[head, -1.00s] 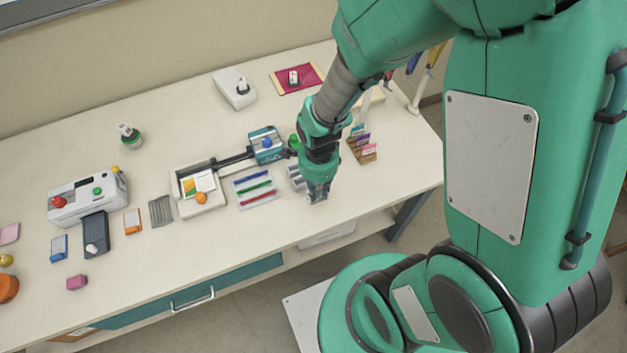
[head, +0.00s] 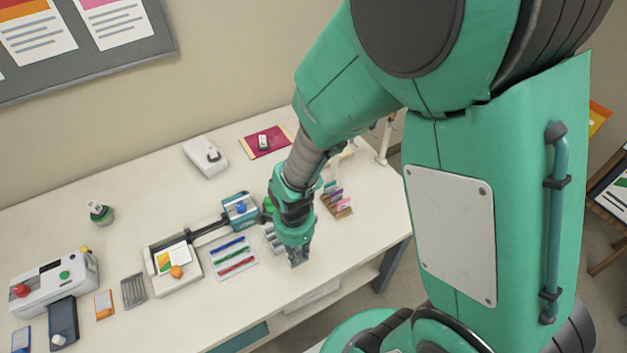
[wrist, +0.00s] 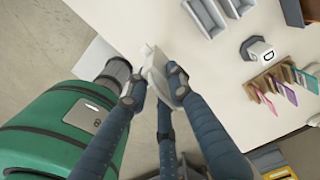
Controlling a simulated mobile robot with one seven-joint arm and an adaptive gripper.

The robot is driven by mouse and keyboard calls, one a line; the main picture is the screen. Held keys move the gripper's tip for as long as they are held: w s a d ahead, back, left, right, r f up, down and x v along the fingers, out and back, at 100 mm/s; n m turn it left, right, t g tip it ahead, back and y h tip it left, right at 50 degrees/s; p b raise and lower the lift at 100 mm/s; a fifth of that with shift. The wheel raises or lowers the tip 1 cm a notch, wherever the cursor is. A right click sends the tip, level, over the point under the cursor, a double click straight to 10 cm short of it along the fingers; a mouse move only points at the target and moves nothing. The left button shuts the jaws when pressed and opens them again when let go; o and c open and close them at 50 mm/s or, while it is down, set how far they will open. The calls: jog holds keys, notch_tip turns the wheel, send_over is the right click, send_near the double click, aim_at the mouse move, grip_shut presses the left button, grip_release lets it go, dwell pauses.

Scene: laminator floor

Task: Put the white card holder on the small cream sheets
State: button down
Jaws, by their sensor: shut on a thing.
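My gripper (head: 298,262) points down near the table's front edge, right of the pens. In the wrist view my gripper (wrist: 153,92) is shut on a small white piece (wrist: 153,66), which looks like the white card holder. It sits between the fingertips, its lower part hidden by them; in the head view it is too small to tell. A pale cream patch (head: 345,152) shows behind my arm at the table's back right. It may be the small cream sheets, but it is mostly hidden and I cannot be sure.
A red mat (head: 258,147) and white device (head: 205,156) are farther back. Bare tabletop (head: 350,245) lies to the right.

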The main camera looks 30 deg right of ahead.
jog(key=r, duration=1.2)
jog(key=shift+w+d+r, duration=0.1)
jog(key=shift+w+r, duration=0.15)
jog(key=shift+r, duration=0.1)
jog(key=w+d+r+p, duration=0.2)
jog(key=w+d, duration=0.6)
jog(key=w, duration=0.5)
jog(key=w+d+r+p, duration=0.1)
jog(key=w+d, duration=0.6)
jog(key=w, duration=0.6)
jog(key=w+d+f+p, duration=0.3)
jog(key=w+d, duration=0.9)
jog(key=d, duration=0.5)
notch_tip(320, 180, down, 5)
jog(key=shift+d+f+b, duration=0.15)
jog(key=shift+f+b, duration=0.05)
jog(key=shift+b, duration=0.1)
jog(key=shift+f, duration=0.1)
